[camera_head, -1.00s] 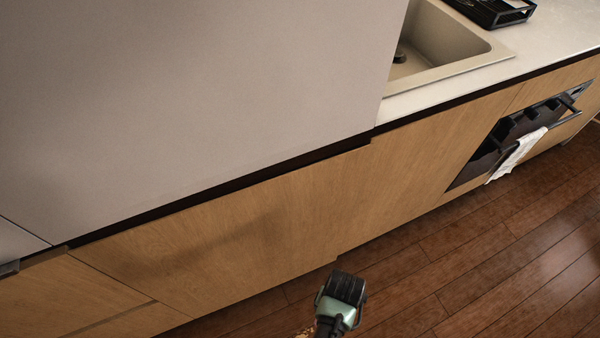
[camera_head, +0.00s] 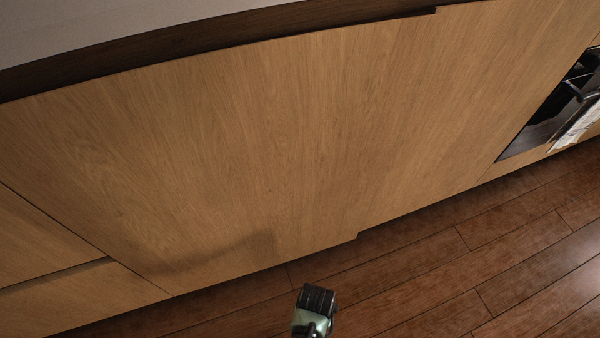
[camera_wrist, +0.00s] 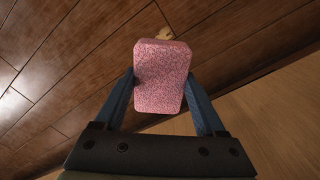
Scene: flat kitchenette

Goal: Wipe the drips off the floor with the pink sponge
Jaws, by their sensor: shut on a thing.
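The pink sponge (camera_wrist: 162,85) is held between the two blue fingers of my gripper (camera_wrist: 161,90), which is shut on it in the wrist view. The brown plank floor (camera_wrist: 65,75) lies beyond the sponge. A small tan patch (camera_wrist: 165,34) shows on the floor just past the sponge's far edge and is partly hidden by it. It may be a drip; I cannot tell for sure. I cannot tell whether the sponge touches the floor. In the head view, only the dark and green end of my arm shows at the bottom, and the sponge is not visible.
Wooden cabinet fronts (camera_head: 250,150) run along the floor close to my arm. An oven (camera_head: 545,115) with a white towel (camera_head: 578,125) on its handle is at the right. The plank floor (camera_head: 430,275) to the right of my arm is clear.

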